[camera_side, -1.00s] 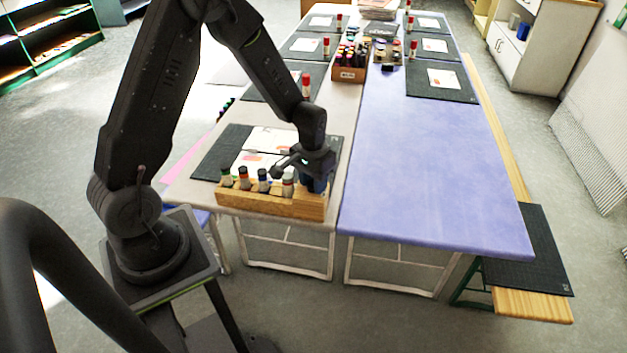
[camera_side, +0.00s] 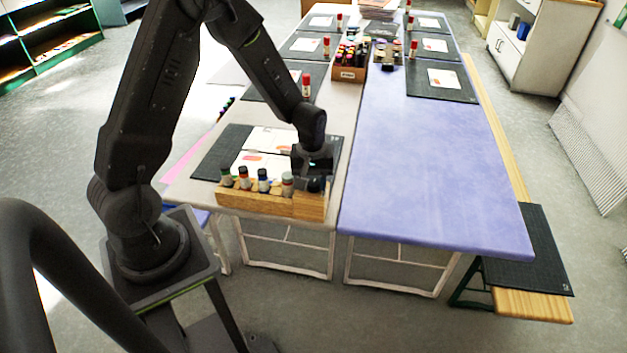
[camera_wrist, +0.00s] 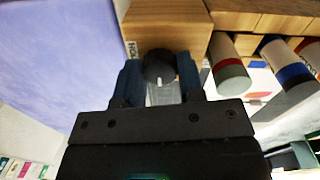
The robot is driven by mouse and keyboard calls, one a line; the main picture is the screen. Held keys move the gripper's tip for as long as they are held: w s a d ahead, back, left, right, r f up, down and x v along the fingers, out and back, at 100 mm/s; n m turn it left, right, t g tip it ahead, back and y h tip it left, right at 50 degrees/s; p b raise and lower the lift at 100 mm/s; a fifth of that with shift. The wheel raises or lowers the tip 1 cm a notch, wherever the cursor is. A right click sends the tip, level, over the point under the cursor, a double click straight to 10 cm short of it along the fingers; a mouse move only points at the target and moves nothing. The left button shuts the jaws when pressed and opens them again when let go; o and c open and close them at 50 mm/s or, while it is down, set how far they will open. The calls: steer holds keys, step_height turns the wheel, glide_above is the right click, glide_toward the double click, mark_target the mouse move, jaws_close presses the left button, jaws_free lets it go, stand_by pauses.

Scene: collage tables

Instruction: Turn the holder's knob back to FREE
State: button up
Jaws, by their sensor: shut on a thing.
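The wooden holder (camera_side: 258,203) stands at the front edge of the left, pale table, with several capped bottles in its row. In the wrist view its end block (camera_wrist: 165,22) carries a round black knob (camera_wrist: 158,66) with a pale pointer line. A label on the block beside the knob is partly visible and starts with "HOL". My gripper (camera_wrist: 160,78) has its two blue-lined fingers on either side of the knob, shut on it. In the side view the gripper (camera_side: 313,180) is at the holder's right end, where my wrist partly hides the knob.
Bottles (camera_wrist: 230,66) stand in the holder close beside my gripper. A dark mat (camera_side: 207,163) with white sheets lies behind the holder. The purple table (camera_side: 435,190) to the right is clear at its near end.

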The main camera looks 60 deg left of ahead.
mark_target(312, 183)
stand_by(0.4)
steer(key=o, duration=0.9)
steer(key=r, duration=1.3)
steer(key=shift+s+a+r, duration=0.1)
steer(key=shift+s+r, duration=0.1)
steer(key=shift+r, duration=0.2)
steer(key=shift+r, duration=0.1)
steer(key=s+d+r+m+t, duration=0.1)
steer(key=s+d+r+m, duration=0.2)
steer(key=s, duration=0.2)
steer(key=s+d+r+m+t, duration=0.2)
steer(key=s+d+r+m, duration=0.1)
steer(key=s, duration=0.3)
steer(key=s+d+r+m+t, duration=0.2)
steer(key=s+d+r+m, duration=0.1)
steer(key=s+r+m, duration=0.1)
steer(key=shift+s+d+r+m, duration=0.2)
steer(key=shift+s+r+m, duration=0.2)
steer(key=shift+s+r, duration=0.4)
